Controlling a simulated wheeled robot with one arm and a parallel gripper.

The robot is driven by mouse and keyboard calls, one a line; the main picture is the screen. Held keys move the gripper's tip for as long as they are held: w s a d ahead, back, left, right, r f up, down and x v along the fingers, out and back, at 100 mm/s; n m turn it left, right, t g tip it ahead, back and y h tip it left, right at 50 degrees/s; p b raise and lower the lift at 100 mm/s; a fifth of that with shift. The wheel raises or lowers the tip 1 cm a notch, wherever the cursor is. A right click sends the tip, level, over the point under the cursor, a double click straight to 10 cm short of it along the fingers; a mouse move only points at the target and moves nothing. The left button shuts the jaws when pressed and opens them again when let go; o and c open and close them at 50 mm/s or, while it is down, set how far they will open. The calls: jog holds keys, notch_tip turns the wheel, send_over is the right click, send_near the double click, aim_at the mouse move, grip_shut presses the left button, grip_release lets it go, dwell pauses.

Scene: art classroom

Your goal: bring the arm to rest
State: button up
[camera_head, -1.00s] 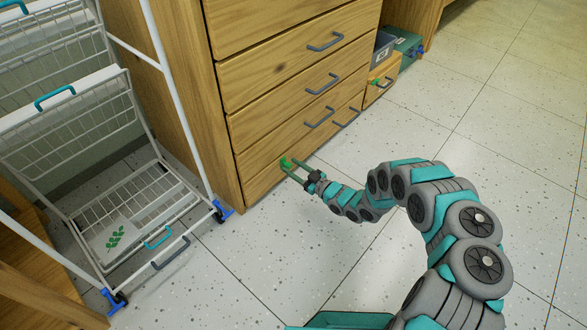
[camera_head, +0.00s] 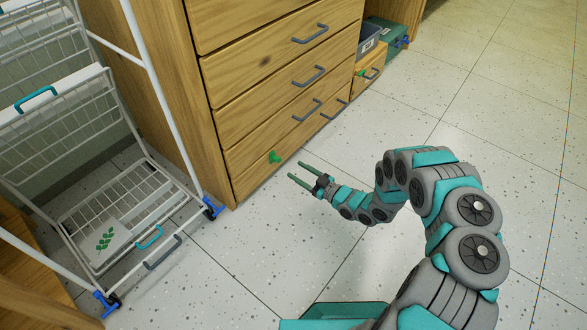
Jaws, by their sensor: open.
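My gripper (camera_head: 299,172) is open and empty, with its two green fingers pointing left towards the bottom of a wooden drawer cabinet (camera_head: 196,110). A small green knob (camera_head: 274,157) sits on the cabinet's lowest drawer front, just left of the fingertips. A gap shows between the knob and the fingers. My arm (camera_head: 425,200) is bent low over the floor from the lower right.
A white wire cart (camera_head: 165,90) with blue casters stands at the left. A small wooden drawer box (camera_head: 371,66), a grey bin (camera_head: 368,42) and a teal box (camera_head: 388,38) stand beyond the cabinet. The speckled floor (camera_head: 520,110) at the right is clear.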

jog(key=shift+d, duration=0.1)
dwell(0.4)
